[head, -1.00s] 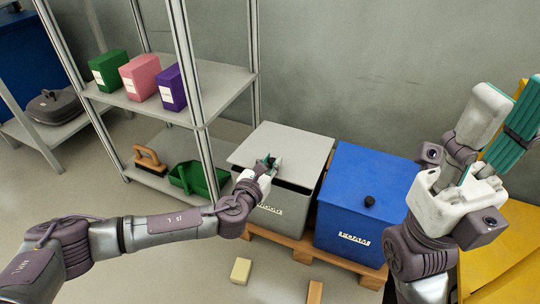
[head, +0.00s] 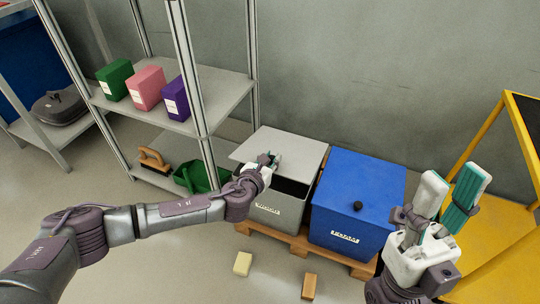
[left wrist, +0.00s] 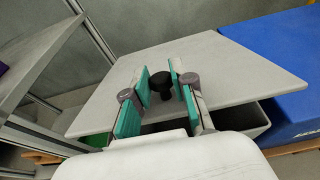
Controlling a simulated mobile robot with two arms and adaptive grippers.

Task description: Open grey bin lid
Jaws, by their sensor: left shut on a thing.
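The grey bin (head: 268,212) stands on a wooden pallet beside the shelving. Its grey lid (head: 288,148) is tilted up at the front, with a dark gap between lid and bin rim. My left gripper (head: 268,160) is at the lid's front. In the left wrist view its fingers (left wrist: 162,92) are on either side of the black lid knob (left wrist: 162,80), shut on it; the lid (left wrist: 225,70) spreads behind. My right gripper (head: 452,190) is open and empty, in front of the yellow frame.
A blue bin (head: 350,195) with a black knob stands close to the right of the grey bin. The shelving (head: 222,95) with boxes, a brush and a green dustpan is at left. Two small blocks (head: 243,263) (head: 309,286) lie on the floor before the pallet (head: 300,242).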

